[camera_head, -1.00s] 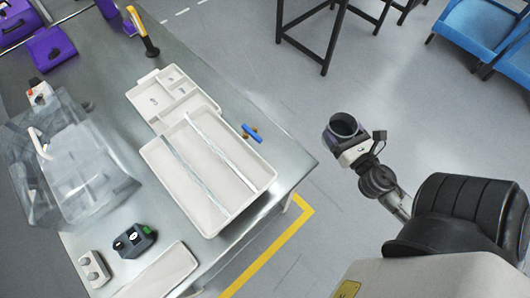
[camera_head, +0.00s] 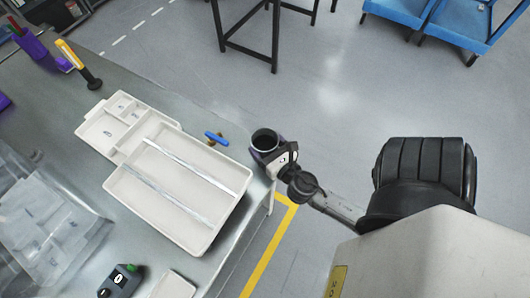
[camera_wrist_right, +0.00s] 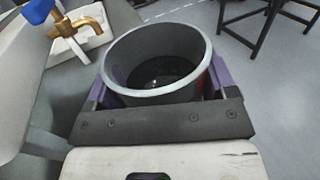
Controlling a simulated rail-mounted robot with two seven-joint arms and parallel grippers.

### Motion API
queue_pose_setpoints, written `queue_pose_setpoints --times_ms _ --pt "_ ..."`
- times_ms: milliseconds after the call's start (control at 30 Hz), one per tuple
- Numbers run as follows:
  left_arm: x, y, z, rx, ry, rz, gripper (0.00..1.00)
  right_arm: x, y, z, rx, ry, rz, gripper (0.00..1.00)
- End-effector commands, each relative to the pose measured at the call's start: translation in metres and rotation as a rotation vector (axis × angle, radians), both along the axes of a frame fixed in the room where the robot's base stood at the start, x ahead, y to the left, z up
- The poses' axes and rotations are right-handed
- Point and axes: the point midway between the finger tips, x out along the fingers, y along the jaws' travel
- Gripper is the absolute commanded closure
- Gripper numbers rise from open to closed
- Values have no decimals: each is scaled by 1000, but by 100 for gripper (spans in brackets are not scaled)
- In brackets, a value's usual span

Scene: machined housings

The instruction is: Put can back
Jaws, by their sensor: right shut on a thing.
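My right gripper (camera_head: 272,152) is shut on a dark, round, open-topped can (camera_head: 264,139) and holds it upright beside the right edge of the workbench. In the right wrist view the can (camera_wrist_right: 157,64) sits between the purple fingers of the gripper (camera_wrist_right: 157,92), its grey rim facing up and its inside dark. The can's lower part is hidden. My left gripper is not in view.
The metal workbench (camera_head: 60,115) carries a large white tray (camera_head: 207,244), a compartment tray (camera_head: 88,131), a blue-handled valve (camera_head: 216,138), a yellow-handled tool (camera_head: 70,54), clear bins (camera_head: 50,222) and a button box (camera_head: 121,279). Blue chairs (camera_head: 455,32) and a black stand (camera_head: 273,35) stand beyond.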

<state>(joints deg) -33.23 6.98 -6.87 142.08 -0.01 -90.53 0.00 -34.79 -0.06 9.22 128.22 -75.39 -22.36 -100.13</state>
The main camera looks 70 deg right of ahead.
Motion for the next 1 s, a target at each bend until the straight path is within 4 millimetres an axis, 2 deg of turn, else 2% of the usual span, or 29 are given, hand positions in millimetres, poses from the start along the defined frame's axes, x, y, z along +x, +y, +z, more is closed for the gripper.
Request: queue_pose_setpoints --times_ms 167,500,900,933,1000 --pt "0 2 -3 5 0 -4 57 2 3 -5 0 -1 0 47" --pt "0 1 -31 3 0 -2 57 2 3 -43 0 0 0 47" --pt "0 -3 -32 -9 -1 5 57 2 2 -45 0 -1 0 47" --pt "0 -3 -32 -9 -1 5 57 2 3 -45 0 0 0 21" --pt "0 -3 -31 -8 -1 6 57 2 3 -44 0 0 0 14"
